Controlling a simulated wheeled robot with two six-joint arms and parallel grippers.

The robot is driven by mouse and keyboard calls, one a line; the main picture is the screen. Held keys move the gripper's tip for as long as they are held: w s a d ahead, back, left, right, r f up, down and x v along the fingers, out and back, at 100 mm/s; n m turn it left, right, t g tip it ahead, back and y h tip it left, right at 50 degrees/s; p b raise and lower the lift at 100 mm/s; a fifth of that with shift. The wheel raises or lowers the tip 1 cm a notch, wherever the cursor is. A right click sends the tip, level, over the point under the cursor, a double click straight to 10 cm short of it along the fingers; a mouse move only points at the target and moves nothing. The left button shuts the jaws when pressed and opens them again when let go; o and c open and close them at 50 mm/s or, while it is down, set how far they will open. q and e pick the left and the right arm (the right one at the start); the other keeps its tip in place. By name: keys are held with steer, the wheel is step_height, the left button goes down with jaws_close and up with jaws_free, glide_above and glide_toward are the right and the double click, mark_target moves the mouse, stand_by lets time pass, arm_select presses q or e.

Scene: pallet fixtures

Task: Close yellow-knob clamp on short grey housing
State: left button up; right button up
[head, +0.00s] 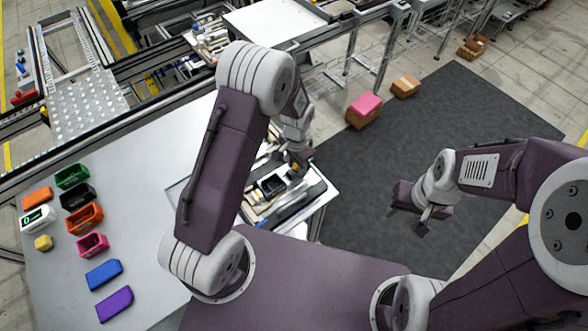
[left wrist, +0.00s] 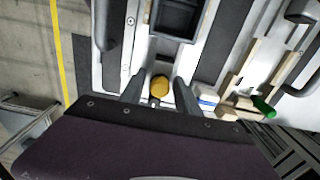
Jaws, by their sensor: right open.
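The yellow knob (left wrist: 160,86) of the clamp sits between the two spread fingers of my left gripper (left wrist: 160,92) in the left wrist view. Small gaps seem to show on both sides of the knob. Just above it in that view is the dark grey housing (left wrist: 177,20), an open box on the pale fixture plate. In the head view the housing (head: 272,184) lies on the fixture, and my left gripper (head: 299,166) is low at its right; its fingertips are hard to make out. My right gripper (head: 425,222) is open and empty over the dark mat, away from the fixture.
Several coloured housings, such as a purple one (head: 114,303), lie on the pale table (head: 150,215) at left. Pale bars and a green-ended part (left wrist: 264,107) lie right of the knob in the left wrist view.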

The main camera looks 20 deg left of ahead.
arm_select(q)
jaws_close()
steer(key=shift+s+a, duration=0.1)
steer(key=shift+s, duration=0.05)
steer(key=shift+s+a, duration=0.75)
steer(key=shift+s, duration=0.15)
steer(key=shift+o, duration=1.2)
jaws_free()
steer(key=shift+w+d, duration=0.1)
